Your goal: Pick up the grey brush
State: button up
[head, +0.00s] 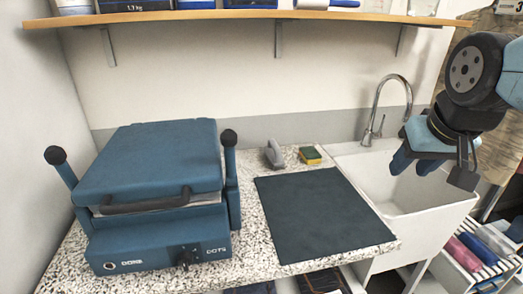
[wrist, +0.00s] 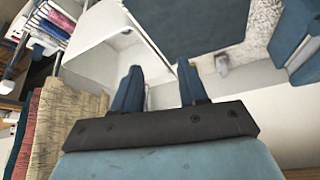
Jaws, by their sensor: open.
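The grey brush (head: 274,154) lies on the speckled counter behind the dark mat, between the blue press and the sponge. It also shows in the wrist view (wrist: 222,65), small and to the right of the right fingertip. My gripper (head: 412,166) is above the sink at the right, well apart from the brush. In the wrist view my gripper (wrist: 159,68) shows two separated blue fingers with nothing between them.
A dark mat (head: 322,214) covers the counter's middle. A blue press (head: 150,165) stands left. The sink (head: 410,192) has a tall tap (head: 378,112). A wooden shelf (head: 250,15) overhangs the counter.

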jog(key=shift+w+a, duration=0.15)
jog(key=shift+w, duration=0.15)
